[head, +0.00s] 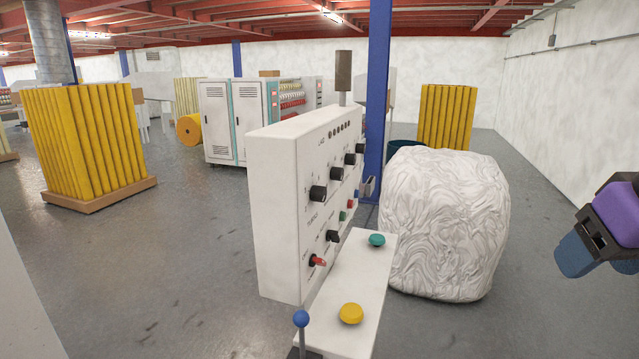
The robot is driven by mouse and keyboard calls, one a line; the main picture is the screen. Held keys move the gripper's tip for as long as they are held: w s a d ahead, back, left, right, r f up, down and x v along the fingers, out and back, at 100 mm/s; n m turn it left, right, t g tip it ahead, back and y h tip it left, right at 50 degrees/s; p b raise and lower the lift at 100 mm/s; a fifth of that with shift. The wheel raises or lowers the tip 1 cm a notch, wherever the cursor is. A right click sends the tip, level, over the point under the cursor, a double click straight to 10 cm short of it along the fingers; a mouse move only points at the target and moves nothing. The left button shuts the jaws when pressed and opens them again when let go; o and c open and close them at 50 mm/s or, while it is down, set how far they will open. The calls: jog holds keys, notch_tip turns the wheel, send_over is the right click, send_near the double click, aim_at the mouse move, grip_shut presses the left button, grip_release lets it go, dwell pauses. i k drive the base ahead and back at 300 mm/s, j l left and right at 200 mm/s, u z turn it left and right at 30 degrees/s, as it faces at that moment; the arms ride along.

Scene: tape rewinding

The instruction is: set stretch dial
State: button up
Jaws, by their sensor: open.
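A white upright control panel (298,215) stands in the middle of the head view, its face turned to the right. A slanting row of black dials runs along its upper face, the nearest dial (318,193) at the lower left of the row. Below are a red-tipped switch (318,261), a black knob (332,236) and small green and red buttons. The labels are too small to read, so I cannot tell which dial is the stretch dial. My gripper (577,262) is at the right edge, open, well apart from the panel, touching nothing. Part of it is cut off by the frame.
A white shelf (357,275) with yellow (351,313) and green (377,240) buttons juts out below the panel. A blue-knobbed lever (301,318) stands in front. A large wrapped white bale (445,222) lies right of the panel.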

aim_at(350, 158)
jog(key=i+j+u, duration=0.25)
jog(key=i, duration=0.2)
jog(key=i+u, duration=0.2)
jog(key=i, duration=0.25)
